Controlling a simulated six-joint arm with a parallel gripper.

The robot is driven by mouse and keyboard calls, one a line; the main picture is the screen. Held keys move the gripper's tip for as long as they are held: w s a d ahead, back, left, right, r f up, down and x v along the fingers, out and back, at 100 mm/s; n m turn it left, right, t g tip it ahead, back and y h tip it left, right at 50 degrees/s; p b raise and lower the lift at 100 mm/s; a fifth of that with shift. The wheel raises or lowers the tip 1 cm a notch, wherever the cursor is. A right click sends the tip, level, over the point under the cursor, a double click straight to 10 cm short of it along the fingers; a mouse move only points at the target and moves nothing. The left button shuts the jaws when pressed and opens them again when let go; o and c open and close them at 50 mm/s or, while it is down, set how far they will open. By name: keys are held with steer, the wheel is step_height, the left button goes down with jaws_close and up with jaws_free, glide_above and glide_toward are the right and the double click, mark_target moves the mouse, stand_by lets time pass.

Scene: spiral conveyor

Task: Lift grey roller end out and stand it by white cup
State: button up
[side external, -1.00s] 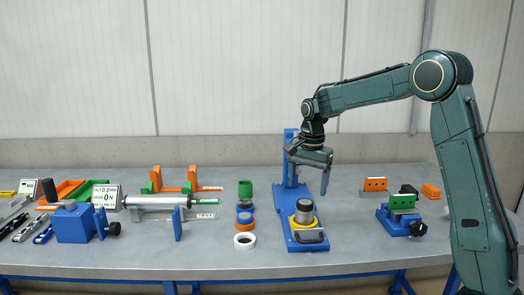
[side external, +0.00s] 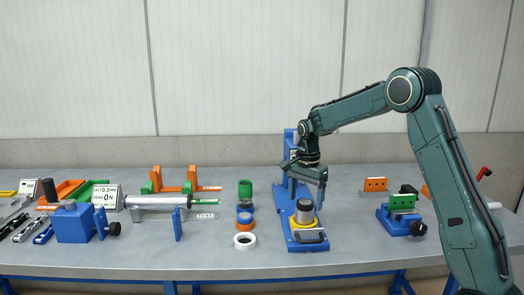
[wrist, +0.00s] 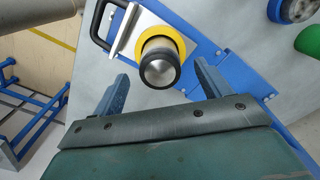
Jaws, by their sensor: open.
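The grey roller end (side external: 304,208) stands upright in a yellow ring (side external: 302,224) on the blue fixture (side external: 290,244). In the wrist view the roller end (wrist: 159,68) shows its bright round top and dark band. My gripper (side external: 306,198) is open and empty, pointing down just above the roller end. In the wrist view its two fingers lie on either side of the roller end, and I cannot tell that either touches it. The white cup (side external: 244,247), a low ring-like piece, is on the table left of the fixture; the wrist view does not show it.
Blue, orange and green round pieces (side external: 245,190) line up behind the white cup. The fixture's blue post (side external: 290,145) rises behind my gripper, and a black handle (side external: 310,236) is at its front. Bare table lies between the cup and the roller stand (side external: 178,224).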

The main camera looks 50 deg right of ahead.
mark_target(305, 202)
steer(key=shift+f, duration=2.05)
steer(key=c, duration=1.2)
